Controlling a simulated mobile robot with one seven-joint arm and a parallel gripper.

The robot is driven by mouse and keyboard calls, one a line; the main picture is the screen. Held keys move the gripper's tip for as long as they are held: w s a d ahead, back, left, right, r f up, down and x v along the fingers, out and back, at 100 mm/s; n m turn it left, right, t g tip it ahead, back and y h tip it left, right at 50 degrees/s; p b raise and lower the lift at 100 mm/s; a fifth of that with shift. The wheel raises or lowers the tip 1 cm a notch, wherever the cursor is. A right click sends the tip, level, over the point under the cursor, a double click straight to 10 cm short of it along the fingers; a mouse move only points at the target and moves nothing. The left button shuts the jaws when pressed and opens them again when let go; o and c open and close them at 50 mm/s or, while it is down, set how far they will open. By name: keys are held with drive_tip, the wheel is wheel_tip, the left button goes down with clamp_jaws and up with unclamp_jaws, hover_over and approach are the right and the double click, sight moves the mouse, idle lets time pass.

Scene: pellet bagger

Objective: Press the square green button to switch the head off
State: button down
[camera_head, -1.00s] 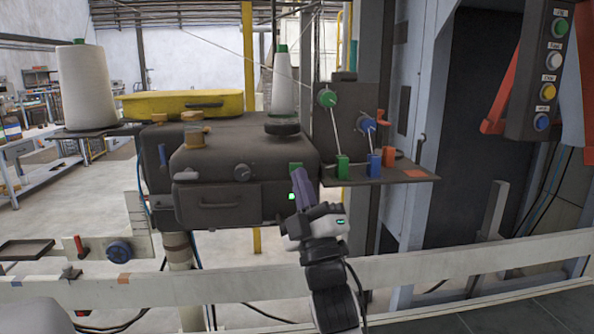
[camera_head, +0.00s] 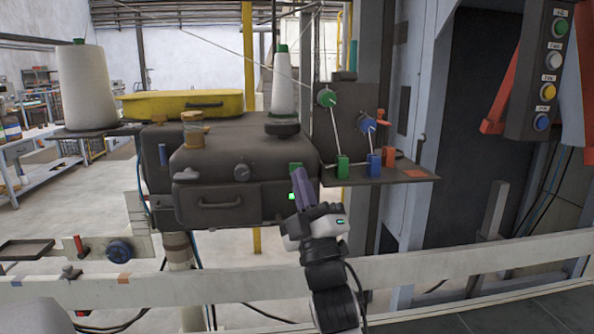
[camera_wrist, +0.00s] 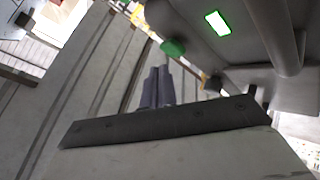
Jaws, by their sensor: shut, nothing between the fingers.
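The dark grey machine head (camera_head: 245,150) stands at centre left. A green button (camera_head: 296,166) shows at its front right edge, partly behind my fingertips; its outline is too small to judge as square. A small lit green patch (camera_head: 291,196) sits below it. In the wrist view, a green piece (camera_wrist: 173,47) protrudes from the grey housing, just beyond and right of my fingertips. A bright green-edged rectangle (camera_wrist: 218,23) glows near it. My gripper (camera_head: 298,173) is shut and empty, its tips very close to the button; I cannot tell whether they touch.
Green, blue and orange blocks (camera_head: 374,165) stand on a shelf right of the head. A white thread cone (camera_head: 283,85) stands above the head. A panel with several round buttons (camera_head: 545,75) hangs at right. A pale rail (camera_head: 200,290) crosses in front.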

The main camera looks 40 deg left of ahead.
drive_tip(key=shift+a, duration=0.1)
idle(0.4)
drive_tip(key=shift+w+a, duration=0.25)
drive_tip(key=shift+w, duration=0.05)
drive_tip(key=shift+w+a, duration=0.3)
drive_tip(key=shift+a, duration=0.05)
idle(0.8)
drive_tip(key=shift+d, duration=0.1)
drive_tip(key=shift+s+d+b, duration=0.45)
drive_tip(key=shift+s+d, duration=0.15)
drive_tip(key=shift+s+d, duration=0.1)
drive_tip(key=shift+s+d+b, duration=0.45)
drive_tip(key=shift+s+d, duration=0.5)
drive_tip(key=shift+d, duration=0.15)
drive_tip(key=shift+s+d+b, duration=0.45)
drive_tip(key=shift+s+d, duration=0.45)
drive_tip(key=shift+d, duration=0.2)
